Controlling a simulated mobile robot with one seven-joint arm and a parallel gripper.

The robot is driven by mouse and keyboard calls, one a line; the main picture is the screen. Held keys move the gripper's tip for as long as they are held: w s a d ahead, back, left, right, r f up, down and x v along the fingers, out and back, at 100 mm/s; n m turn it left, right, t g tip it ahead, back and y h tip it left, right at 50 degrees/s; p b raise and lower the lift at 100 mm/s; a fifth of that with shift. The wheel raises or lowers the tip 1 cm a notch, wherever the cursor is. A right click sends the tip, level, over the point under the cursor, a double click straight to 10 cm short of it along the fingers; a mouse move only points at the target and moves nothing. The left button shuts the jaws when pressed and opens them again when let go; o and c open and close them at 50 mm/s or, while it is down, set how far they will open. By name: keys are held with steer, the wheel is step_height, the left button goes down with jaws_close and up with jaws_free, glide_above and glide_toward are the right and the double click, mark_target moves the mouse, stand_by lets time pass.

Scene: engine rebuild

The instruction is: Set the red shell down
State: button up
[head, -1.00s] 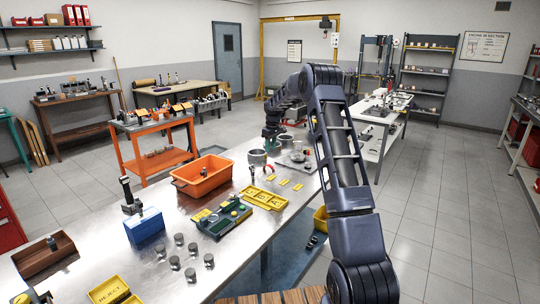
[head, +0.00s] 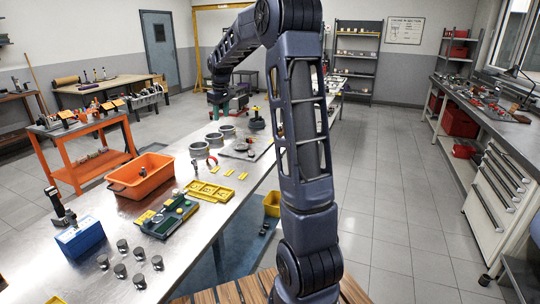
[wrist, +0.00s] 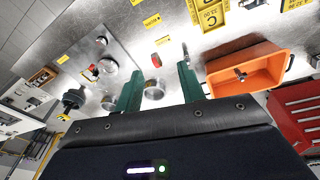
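A small red curved piece, apparently the red shell (head: 212,160), is on the metal workbench (head: 180,240) beside a small yellow label and the grey rings. In the wrist view a small red piece (wrist: 163,41) lies near the yellow labels, beyond my fingertips. My gripper (head: 217,103) is over the far end of the bench in the head view. In the wrist view its two green fingers (wrist: 160,80) stand apart with nothing seen held between them. A grey ring (wrist: 154,89) shows beyond the gap. Whether the red shell touches the label is too small to tell.
An orange bin (head: 122,188) stands left of the rings, with a yellow tray (head: 210,192) and a green case (head: 170,217) nearby. A grey plate (head: 252,152) carrying small parts lies right of the rings. Several grey cylinders (head: 122,246) stand at the front.

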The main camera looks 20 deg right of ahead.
steer(key=s+d+r+m+t, duration=0.1)
steer(key=s+r+m, duration=0.15)
steer(key=s, duration=0.85)
steer(key=s+d+r+m, duration=0.1)
steer(key=s+d+r, duration=0.15)
steer(key=s, duration=0.95)
steer(key=s+f+m, duration=0.1)
steer(key=s+f, duration=0.2)
steer(key=s, duration=0.7)
steer(key=s+d+f+m+t, duration=0.1)
steer(key=s+f, duration=0.2)
steer(key=s, duration=0.7)
steer(key=shift+m+t, duration=0.3)
steer(key=shift+m, duration=0.05)
